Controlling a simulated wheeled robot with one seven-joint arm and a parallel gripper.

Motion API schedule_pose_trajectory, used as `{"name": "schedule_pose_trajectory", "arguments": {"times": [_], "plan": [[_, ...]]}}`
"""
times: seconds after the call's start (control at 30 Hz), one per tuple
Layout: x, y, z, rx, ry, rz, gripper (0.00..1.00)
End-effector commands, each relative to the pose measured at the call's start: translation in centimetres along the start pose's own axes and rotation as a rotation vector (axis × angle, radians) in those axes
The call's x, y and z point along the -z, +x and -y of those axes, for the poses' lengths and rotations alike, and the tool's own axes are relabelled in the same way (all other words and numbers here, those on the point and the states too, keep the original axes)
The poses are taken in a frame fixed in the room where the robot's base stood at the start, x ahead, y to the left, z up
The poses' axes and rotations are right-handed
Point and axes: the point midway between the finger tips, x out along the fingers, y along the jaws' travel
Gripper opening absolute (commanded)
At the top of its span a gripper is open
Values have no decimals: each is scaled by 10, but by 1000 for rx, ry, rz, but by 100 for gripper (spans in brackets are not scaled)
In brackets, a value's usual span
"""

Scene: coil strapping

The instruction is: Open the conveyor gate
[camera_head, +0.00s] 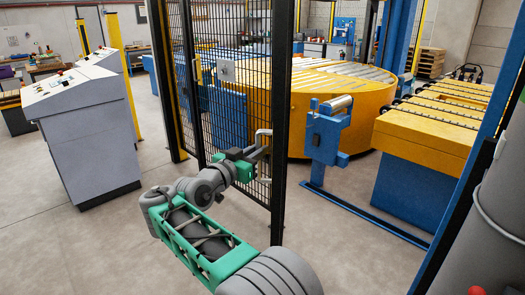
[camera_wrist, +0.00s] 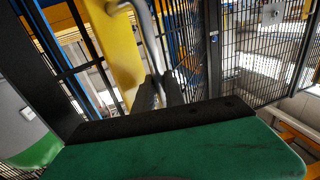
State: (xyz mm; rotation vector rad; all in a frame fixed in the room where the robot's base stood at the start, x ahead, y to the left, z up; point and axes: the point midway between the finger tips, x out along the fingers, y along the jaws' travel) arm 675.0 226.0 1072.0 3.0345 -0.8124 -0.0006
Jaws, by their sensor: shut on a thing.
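The conveyor gate (camera_head: 246,85) is a black wire-mesh panel in a dark frame, at the middle of the head view. Its pale metal handle (camera_head: 268,140) stands upright near the gate's right post. My gripper (camera_head: 262,154) reaches the handle and is shut on it. In the wrist view the handle (camera_wrist: 151,38) is a bent metal bar running down between the dark fingers of my gripper (camera_wrist: 160,92). The gate stands ajar or turned towards me; the head view does not make its exact angle clear. The fingertips partly hide the handle's grip.
A grey control console (camera_head: 82,140) stands at the left. Behind the gate is a round yellow turntable (camera_head: 335,105) with rollers. A blue stand (camera_head: 327,140) and a yellow-topped conveyor (camera_head: 430,130) are at the right. The floor in front of the gate is clear.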

Motion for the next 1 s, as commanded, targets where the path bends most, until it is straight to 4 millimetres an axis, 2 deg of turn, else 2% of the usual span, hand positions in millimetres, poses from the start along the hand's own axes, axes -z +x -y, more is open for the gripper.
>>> {"name": "schedule_pose_trajectory", "arguments": {"times": [0.37,0.4,0.63,1.0], "plan": [[4,4,-1,-4,5,-6,0],[4,4,0,-3,5,-6,16],[3,2,1,-1,3,-4,35],[2,-1,2,-4,2,-2,36]]}}
